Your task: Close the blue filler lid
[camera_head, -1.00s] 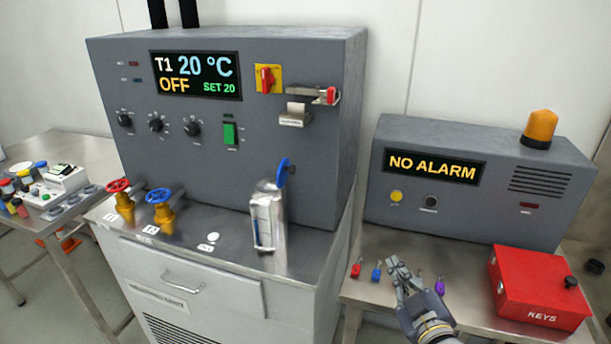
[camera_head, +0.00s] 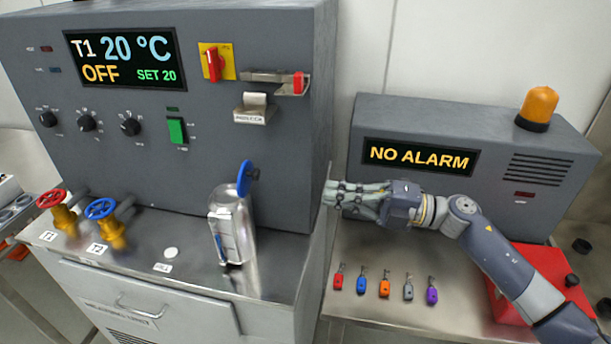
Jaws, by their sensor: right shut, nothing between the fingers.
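The blue filler lid (camera_head: 246,178) is a round blue disc standing on edge, open, at the top of the silver filler vessel (camera_head: 233,230). The vessel stands on the steel top in front of the grey control cabinet. My right gripper (camera_head: 328,194) is shut and empty. It points left, to the right of the lid and apart from it, near the cabinet's right side in the picture. My left gripper is not in view.
The grey control cabinet (camera_head: 210,160) rises behind the vessel. A red valve wheel (camera_head: 51,198) and a blue valve wheel (camera_head: 100,208) stand to the left. The alarm box (camera_head: 440,125) is behind my right arm. Several coloured key tags (camera_head: 385,287) and a red key box (camera_head: 505,303) lie below it.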

